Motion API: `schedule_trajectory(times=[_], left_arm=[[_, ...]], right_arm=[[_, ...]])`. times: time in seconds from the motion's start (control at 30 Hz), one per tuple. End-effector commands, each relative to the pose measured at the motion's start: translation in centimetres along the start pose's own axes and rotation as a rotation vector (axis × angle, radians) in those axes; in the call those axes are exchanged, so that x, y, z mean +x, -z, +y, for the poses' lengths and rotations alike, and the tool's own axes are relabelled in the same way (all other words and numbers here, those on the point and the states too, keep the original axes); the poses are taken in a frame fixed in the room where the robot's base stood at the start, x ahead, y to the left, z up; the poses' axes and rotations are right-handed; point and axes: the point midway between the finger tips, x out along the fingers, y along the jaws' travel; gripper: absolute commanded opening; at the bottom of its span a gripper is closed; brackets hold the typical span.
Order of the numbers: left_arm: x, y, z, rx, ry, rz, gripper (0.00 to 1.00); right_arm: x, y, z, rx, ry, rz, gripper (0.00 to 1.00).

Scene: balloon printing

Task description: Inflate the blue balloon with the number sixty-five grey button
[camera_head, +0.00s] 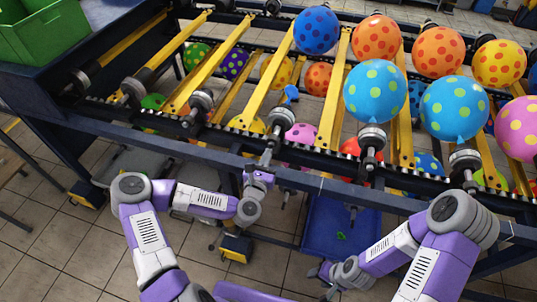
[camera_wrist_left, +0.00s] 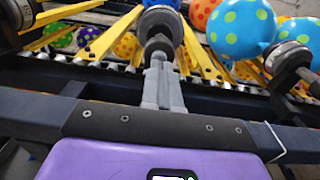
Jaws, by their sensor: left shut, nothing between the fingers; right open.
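A small, limp blue balloon (camera_head: 291,93) sits at the top of a grey cylindrical fitting (camera_head: 281,118) on the rack's front rail. The fitting also shows straight ahead in the left wrist view (camera_wrist_left: 160,28). My left gripper (camera_head: 266,160) is just below and in front of this fitting. In the left wrist view its fingers (camera_wrist_left: 163,72) are together with nothing between them, their tips at the fitting's lower end. I cannot tell whether they touch. No number sixty-five is readable, and I cannot pick out the grey button. My right gripper (camera_head: 322,270) is open, low, near the blue bin.
Inflated dotted balloons stand on the rack, including a dark blue one (camera_head: 316,30) and two light blue ones (camera_head: 374,91). A dark rail (camera_head: 330,186) crosses in front. A blue bin (camera_head: 318,240) is below. A green crate (camera_head: 42,30) is at upper left.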

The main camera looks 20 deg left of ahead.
Motion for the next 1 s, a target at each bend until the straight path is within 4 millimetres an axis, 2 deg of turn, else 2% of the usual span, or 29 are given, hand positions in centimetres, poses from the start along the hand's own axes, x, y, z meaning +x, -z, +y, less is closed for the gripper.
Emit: schedule_trajectory(times=[0.17,0.57,0.8,1.0], left_arm=[[1.4,0.0,0.0,0.000,0.000,0.000,0.00],[1.7,0.1,0.0,0.000,0.000,0.000,0.00],[3.8,0.1,0.0,-0.001,-0.001,-0.001,0.00],[4.0,-0.2,-0.1,0.000,0.002,-0.005,0.00]], right_arm=[[0.1,0.0,0.1,0.000,0.000,0.000,0.51],[0.2,0.0,0.1,0.000,0.000,0.000,0.51],[0.6,0.0,0.2,0.000,0.000,0.000,0.51],[0.6,0.0,0.2,0.000,0.000,0.000,0.51]])
